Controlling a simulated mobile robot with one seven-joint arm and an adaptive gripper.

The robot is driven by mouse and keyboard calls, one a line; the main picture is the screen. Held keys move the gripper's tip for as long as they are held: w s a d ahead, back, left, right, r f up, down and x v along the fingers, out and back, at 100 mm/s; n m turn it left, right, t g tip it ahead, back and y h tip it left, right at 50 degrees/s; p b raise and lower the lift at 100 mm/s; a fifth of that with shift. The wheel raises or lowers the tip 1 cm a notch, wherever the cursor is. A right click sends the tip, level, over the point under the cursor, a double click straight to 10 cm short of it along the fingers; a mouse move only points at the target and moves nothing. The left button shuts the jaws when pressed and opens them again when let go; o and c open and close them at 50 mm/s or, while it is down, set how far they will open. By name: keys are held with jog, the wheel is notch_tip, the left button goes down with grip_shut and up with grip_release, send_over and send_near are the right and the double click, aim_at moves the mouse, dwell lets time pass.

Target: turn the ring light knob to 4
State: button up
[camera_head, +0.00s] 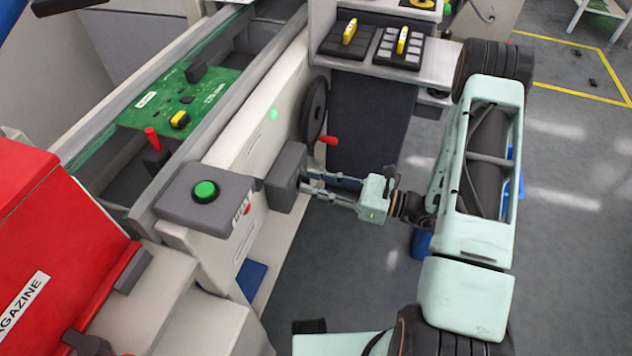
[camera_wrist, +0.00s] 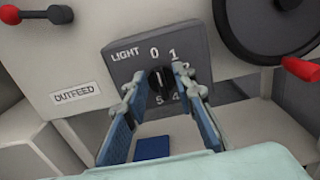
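The grey ring light box (camera_head: 287,178) sticks out from the side of the white machine. In the wrist view its face (camera_wrist: 122,70) reads LIGHT, with 0 at top, 1 and 2 to the right, and 5 and 4 below. The small black knob (camera_wrist: 160,80) is at the dial's centre; its light mark seems to point up towards 0. My gripper (camera_wrist: 162,79) is open, one fingertip on each side of the knob, with a narrow gap showing. In the head view my gripper (camera_head: 306,184) reaches the box from the right. The 3 is hidden by a finger.
A black handwheel (camera_head: 314,110) with a red handle (camera_head: 329,140) is close above right of the box. A green button box (camera_head: 205,198) is to its left. The red magazine (camera_head: 50,230) stands at far left. Floor is clear below my gripper.

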grip_shut()
jog(key=shift+m, duration=0.3)
jog(key=m+p, duration=0.1)
jog(key=m, duration=0.1)
jog(key=m+p, duration=0.1)
jog(key=m, duration=0.2)
jog(key=m+p, duration=0.1)
jog(key=m, duration=0.1)
jog(key=shift+w+d, duration=0.15)
jog(key=shift+w, duration=0.2)
jog(key=shift+s+f+m+p, duration=0.1)
jog(key=shift+f+m+p, duration=0.45)
jog(key=shift+m, duration=3.45)
jog(key=shift+s+f+m+p, duration=0.15)
jog(key=shift+m+p, duration=0.85)
jog(key=shift+m, duration=3)
jog(key=shift+w+f+m+p, duration=0.1)
jog(key=shift+f+m+p, duration=0.45)
jog(key=shift+m, duration=3.45)
jog(key=shift+r, duration=0.15)
